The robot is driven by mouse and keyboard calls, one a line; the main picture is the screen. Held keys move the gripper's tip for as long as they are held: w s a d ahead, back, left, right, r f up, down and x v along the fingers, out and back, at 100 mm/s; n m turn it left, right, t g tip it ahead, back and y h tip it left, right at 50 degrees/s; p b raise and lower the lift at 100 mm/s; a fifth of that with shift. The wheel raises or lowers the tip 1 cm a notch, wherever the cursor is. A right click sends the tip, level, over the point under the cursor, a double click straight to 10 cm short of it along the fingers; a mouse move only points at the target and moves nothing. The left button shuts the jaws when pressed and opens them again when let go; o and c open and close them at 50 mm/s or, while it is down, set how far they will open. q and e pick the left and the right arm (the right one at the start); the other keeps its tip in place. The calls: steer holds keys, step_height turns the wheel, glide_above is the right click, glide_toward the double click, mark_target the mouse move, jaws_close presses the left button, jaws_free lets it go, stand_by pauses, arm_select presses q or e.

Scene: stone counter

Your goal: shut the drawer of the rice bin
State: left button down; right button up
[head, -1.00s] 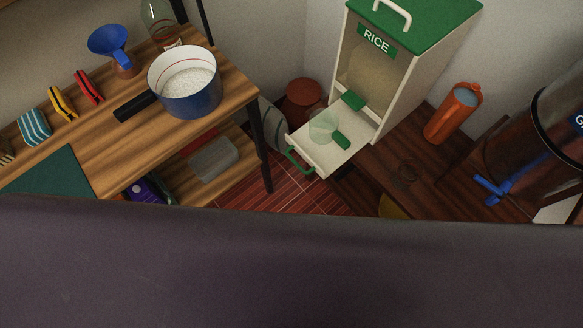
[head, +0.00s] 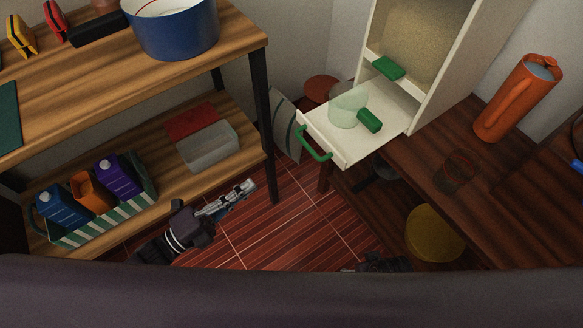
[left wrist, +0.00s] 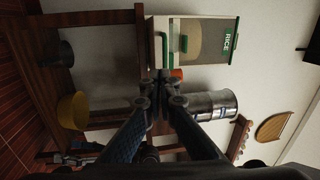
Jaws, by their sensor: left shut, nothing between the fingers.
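The white rice bin (head: 462,70) stands on the dark wooden counter, rice showing behind its front. Its drawer (head: 375,143) is pulled out, with a green handle (head: 313,145) on the front. A clear scoop (head: 347,104) with a green grip lies in the drawer. In the left wrist view the bin (left wrist: 210,26) appears sideways beyond the fingertips. My left gripper (head: 248,187) is shut and empty, above the floor, left of the drawer and apart from it. In the left wrist view its fingers (left wrist: 161,78) meet. Part of my right gripper (head: 380,263) shows at the bottom edge; its fingers are unclear.
A wooden shelf unit at left holds a blue pot (head: 175,35) above and a striped basket of cartons (head: 108,218) below. An orange jug (head: 517,100) and a glass (head: 457,170) stand right of the bin. The floor (head: 290,225) between the furniture is clear.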

arm_select(q)
steer(key=s+r+x, duration=0.1)
steer(key=x, duration=1.3)
steer(key=shift+d+m+g+h, duration=0.3)
steer(key=shift+d+m, duration=0.05)
steer(key=shift+m, duration=0.05)
arm_select(e)
steer(key=shift+w, duration=0.15)
steer(key=shift+r, duration=0.1)
arm_select(q)
steer(key=shift+d, duration=0.1)
